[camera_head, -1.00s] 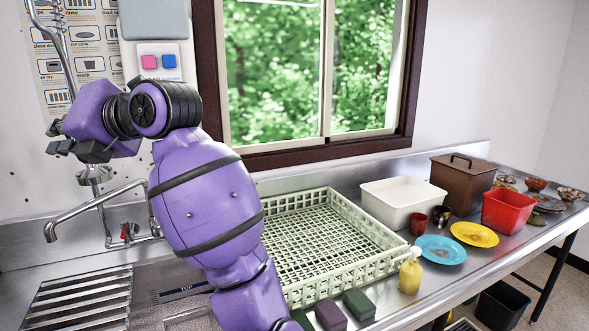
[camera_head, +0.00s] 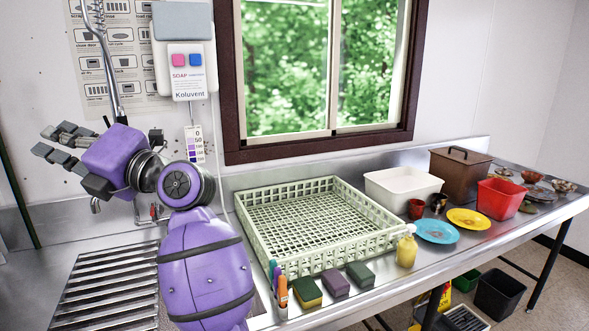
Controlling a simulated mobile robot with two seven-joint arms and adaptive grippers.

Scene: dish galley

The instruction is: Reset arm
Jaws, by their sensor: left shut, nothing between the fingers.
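My left arm is purple with black bands and rises from the bottom of the view, bending to the left over the sink area. My left gripper (camera_head: 46,142) has dark grey fingers pointing left, up in front of the wall with the poster. It is shut with nothing in it and touches nothing that I can see. The arm hides part of the tap and the counter behind it. My right gripper is not in view.
A pale green dish rack (camera_head: 320,271) stands right of my arm. Markers (camera_head: 282,292), sponges (camera_head: 307,291) and a yellow bottle (camera_head: 407,250) line its front. A soap dispenser (camera_head: 186,60) hangs above the arm. Right are a white tub (camera_head: 403,190), plates (camera_head: 437,231) and a red container (camera_head: 500,199).

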